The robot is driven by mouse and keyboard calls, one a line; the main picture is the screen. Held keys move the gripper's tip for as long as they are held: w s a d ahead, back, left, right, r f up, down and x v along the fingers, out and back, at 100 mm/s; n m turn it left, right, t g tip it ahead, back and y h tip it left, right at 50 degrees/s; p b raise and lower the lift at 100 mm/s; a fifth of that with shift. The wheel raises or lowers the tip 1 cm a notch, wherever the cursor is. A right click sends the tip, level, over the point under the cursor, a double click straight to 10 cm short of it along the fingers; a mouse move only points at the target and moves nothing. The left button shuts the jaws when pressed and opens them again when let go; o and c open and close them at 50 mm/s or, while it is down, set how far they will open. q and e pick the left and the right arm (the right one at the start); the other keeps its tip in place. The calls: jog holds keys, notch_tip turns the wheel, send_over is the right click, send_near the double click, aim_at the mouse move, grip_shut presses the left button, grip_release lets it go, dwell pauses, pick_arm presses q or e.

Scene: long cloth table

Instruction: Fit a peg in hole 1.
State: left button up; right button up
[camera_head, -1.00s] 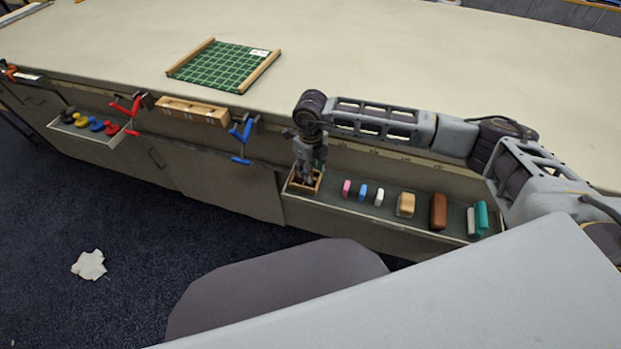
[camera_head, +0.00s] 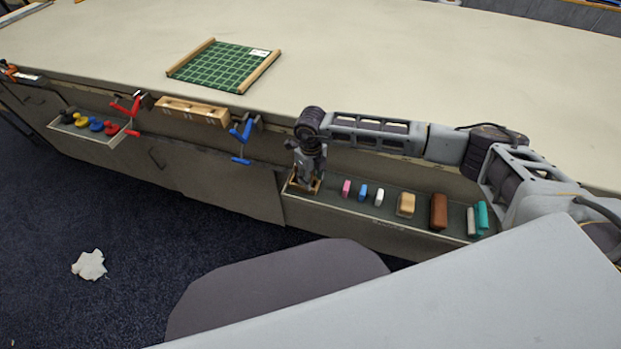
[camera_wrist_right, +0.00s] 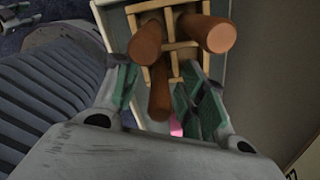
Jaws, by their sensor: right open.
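My right gripper (camera_head: 305,180) points down into a small divided wooden box (camera_head: 315,188) at the left end of the long tray. In the right wrist view the box (camera_wrist_right: 181,45) holds three brown round pegs. The near peg (camera_wrist_right: 160,95) shows between the open fingers of my right gripper (camera_wrist_right: 162,90), with gaps beside it. The other pegs (camera_wrist_right: 146,43) (camera_wrist_right: 209,33) stand farther off. A light wooden block (camera_head: 193,111) with marks along its front sits at the table's front edge; its holes are too small to make out. My left gripper is out of view.
The tray (camera_head: 365,203) also holds several coloured blocks right of the box. A red clamp (camera_head: 128,106) and a blue clamp (camera_head: 242,135) flank the wooden block. A green gridded board (camera_head: 222,65) lies on the otherwise clear tabletop (camera_head: 400,60).

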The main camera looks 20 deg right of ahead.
jog(key=shift+f, duration=0.1)
dwell(0.3)
grip_shut()
